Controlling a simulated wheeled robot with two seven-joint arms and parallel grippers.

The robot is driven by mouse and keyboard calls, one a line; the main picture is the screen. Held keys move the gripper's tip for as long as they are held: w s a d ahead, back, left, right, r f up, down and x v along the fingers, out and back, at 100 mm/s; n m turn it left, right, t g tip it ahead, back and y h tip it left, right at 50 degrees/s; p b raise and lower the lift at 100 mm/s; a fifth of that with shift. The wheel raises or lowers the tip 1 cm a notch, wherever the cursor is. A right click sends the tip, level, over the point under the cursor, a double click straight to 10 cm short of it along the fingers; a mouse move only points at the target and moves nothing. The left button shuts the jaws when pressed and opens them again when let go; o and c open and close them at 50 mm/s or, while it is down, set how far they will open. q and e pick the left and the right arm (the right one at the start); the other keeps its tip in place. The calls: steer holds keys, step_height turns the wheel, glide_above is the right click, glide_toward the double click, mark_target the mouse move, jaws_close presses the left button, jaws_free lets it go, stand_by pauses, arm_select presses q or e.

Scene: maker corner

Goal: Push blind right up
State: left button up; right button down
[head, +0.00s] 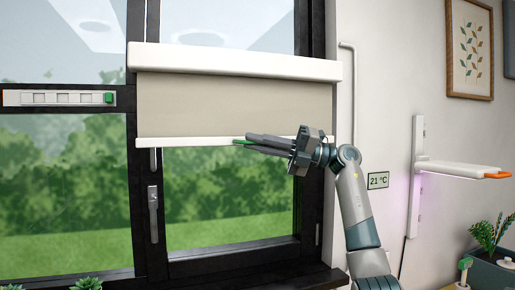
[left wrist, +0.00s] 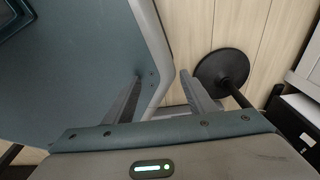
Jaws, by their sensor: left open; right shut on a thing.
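The right blind (head: 235,105) hangs partly lowered over the right window, under its white top casing (head: 235,63). A white bottom rail (head: 180,142) runs along its lower edge. My right gripper (head: 245,141) is shut at the middle of this rail, on the green tab (head: 240,142), which its fingers largely hide. My left gripper (left wrist: 165,95) shows only in the left wrist view. It is open and empty, pointing down toward the floor, away from the blind.
A white slotted strip with a green end (head: 60,98) crosses the left window. A window handle (head: 153,213) sits below the blind. A wall shelf with an orange tip (head: 465,168), a 21 °C display (head: 378,181) and plants (head: 490,235) are at right.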

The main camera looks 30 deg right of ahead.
mark_target(258, 80)
step_height(258, 80, up, 2)
steer(key=shift+p, duration=0.35)
arm_select(q)
step_height(258, 80, up, 11)
steer(key=s+p, duration=0.2)
steer(key=p, duration=0.8)
steer(key=shift+s+a+r+g, duration=0.2)
steer(key=shift+a+g, duration=0.1)
steer(key=shift+a, duration=0.1)
arm_select(e)
step_height(258, 80, up, 14)
steer(key=shift+s, duration=0.1)
steer(key=shift+d+r, duration=0.1)
steer(key=c, duration=2)
jaws_free()
steer(key=shift+o, duration=0.7)
arm_select(q)
steer(key=shift+w, duration=0.1)
steer(key=shift+f, duration=0.1)
arm_select(e)
steer(key=shift+f, duration=0.2)
